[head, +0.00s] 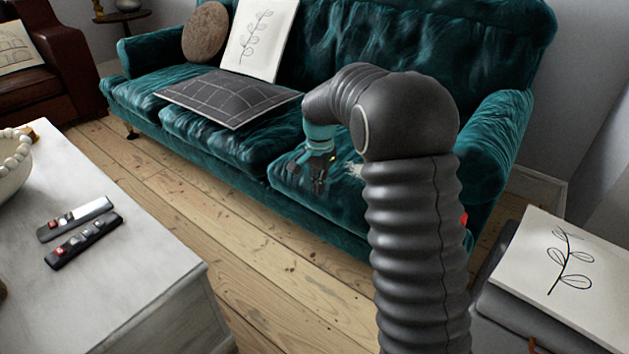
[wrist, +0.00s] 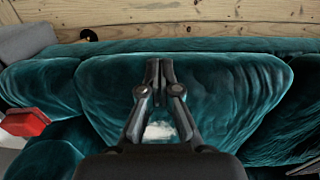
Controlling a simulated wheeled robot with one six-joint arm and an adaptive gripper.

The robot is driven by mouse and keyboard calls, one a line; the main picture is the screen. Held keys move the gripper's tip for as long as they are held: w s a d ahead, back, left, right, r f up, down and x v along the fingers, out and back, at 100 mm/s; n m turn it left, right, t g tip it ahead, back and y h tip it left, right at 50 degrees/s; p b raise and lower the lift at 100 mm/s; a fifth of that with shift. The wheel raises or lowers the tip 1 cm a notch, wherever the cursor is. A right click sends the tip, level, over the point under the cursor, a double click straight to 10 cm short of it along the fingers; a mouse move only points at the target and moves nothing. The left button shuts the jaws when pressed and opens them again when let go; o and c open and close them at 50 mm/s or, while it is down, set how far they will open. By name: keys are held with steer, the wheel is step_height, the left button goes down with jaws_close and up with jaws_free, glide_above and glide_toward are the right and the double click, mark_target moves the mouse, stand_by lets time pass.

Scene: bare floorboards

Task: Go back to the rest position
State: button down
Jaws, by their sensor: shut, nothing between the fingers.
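My gripper (head: 318,176) hangs over the right seat cushion of the teal velvet sofa (head: 300,200) in the head view. In the wrist view my gripper (wrist: 159,72) points at the same teal cushion (wrist: 230,90), with its fingers together and nothing between them. A small whitish thing (wrist: 160,131) lies on the sofa below the gripper, partly hidden by the fingers. It also shows just right of the gripper in the head view (head: 354,170). My dark ribbed arm rises in front of the sofa and hides part of it.
A pale table (head: 150,262) at left holds two remotes (head: 82,240) and a bowl (head: 12,175). A dark grid-patterned panel (head: 228,98), a round cushion (head: 205,32) and a leaf-print cushion (head: 262,38) are on the sofa. Another leaf print (head: 570,275) lies at right. Floorboards (head: 190,205) between table and sofa are clear.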

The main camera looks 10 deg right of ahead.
steer(key=s+d+r+n+t+p, duration=0.1)
steer(key=s+r, duration=0.4)
steer(key=s, duration=0.6)
steer(key=s+d+r+n+t+p, duration=0.1)
steer(key=s+r+n, duration=0.4)
steer(key=s, duration=0.7)
steer(key=s+d+r+n+t+p, duration=0.1)
steer(key=s+d+r+n+t, duration=0.2)
steer(key=s, duration=0.9)
step_height(320, 180, up, 3)
steer(key=shift+r+t+p, duration=0.1)
steer(key=shift+t+p, duration=0.2)
steer(key=shift+p, duration=0.05)
steer(key=shift+d, duration=0.1)
